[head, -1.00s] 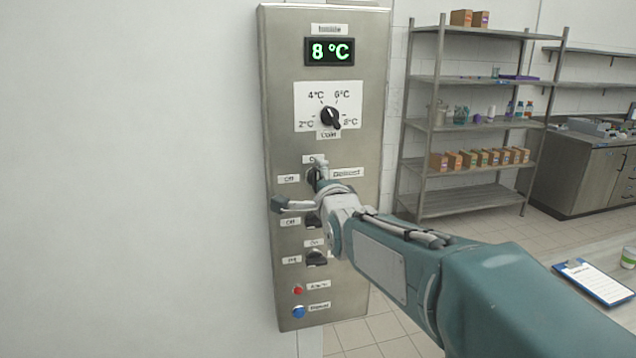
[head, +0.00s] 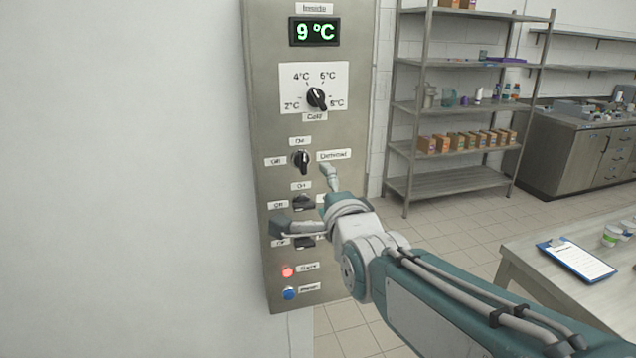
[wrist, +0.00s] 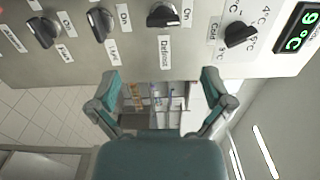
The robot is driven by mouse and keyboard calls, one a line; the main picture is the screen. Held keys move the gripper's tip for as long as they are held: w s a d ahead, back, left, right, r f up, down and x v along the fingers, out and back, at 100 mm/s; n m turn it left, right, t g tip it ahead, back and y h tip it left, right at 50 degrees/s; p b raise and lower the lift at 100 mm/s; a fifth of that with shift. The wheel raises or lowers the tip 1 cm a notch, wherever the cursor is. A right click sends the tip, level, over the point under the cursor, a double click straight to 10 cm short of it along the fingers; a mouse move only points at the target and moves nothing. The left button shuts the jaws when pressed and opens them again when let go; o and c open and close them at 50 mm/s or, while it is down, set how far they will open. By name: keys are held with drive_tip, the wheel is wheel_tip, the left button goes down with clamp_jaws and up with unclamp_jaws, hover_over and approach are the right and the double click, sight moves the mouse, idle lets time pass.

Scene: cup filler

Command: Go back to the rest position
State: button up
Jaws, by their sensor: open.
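My gripper (head: 303,202) is open and empty in front of the steel control panel (head: 262,110). It also shows in the wrist view (wrist: 158,88), its two fingers spread wide with nothing between them. The panel's display (head: 319,31) reads 9 °C. The dial (head: 316,98) labelled Cold sits below it. The Defrost knob (head: 302,161) is uncovered just above the gripper. Two lower knobs are partly hidden by the gripper. A red light (head: 287,271) glows above a blue button (head: 289,293).
A metal shelf rack (head: 455,185) with boxes and jars stands behind, to the right. A table (head: 540,255) at the right holds a clipboard (head: 577,260) and cups (head: 613,236). Tiled floor is clear between.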

drive_tip(key=shift+s, duration=0.1)
drive_tip(key=s+d+f+n+g+h, duration=0.2)
drive_tip(key=s+d+f+n+g, duration=0.4)
drive_tip(key=s+f, duration=0.3)
drive_tip(key=s+d+f+n+g+h, duration=0.3)
drive_tip(key=s+d+f+n+g, duration=0.2)
drive_tip(key=s, duration=0.9)
wheel_tip(320, 180, down, 4)
drive_tip(key=d+n, duration=0.2)
drive_tip(key=n, duration=0.2)
drive_tip(key=shift+s+d+r+g, duration=0.15)
drive_tip(key=shift+d+g, duration=0.05)
drive_tip(key=shift+g, duration=0.2)
